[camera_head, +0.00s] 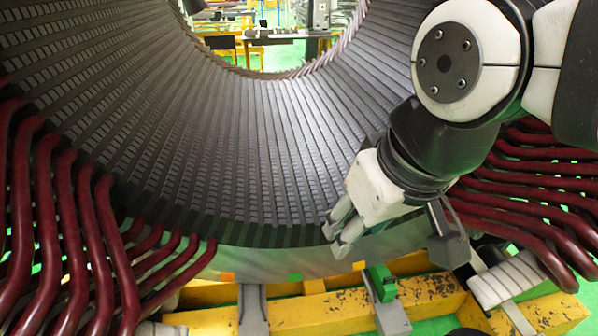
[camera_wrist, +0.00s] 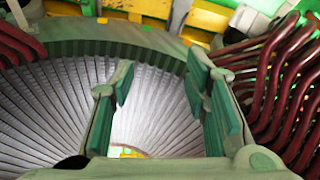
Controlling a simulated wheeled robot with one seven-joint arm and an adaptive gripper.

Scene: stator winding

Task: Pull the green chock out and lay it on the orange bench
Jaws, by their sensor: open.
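A small green piece (camera_head: 295,276), which looks like the green chock, sits on the stator's lower front rim between two orange pieces (camera_head: 227,277) (camera_head: 359,266). It also shows near the top of the wrist view (camera_wrist: 147,27). A larger green block (camera_head: 381,283) sits on a grey support to the right, so I cannot be certain which is the chock.
The slotted stator bore (camera_head: 230,150) curves around my gripper. Dark red winding bars (camera_head: 75,220) project at left, and more (camera_head: 530,200) at right, close to my arm. Worn yellow beams (camera_head: 320,313) and grey supports (camera_head: 252,310) lie below the rim. The bore's middle is open.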

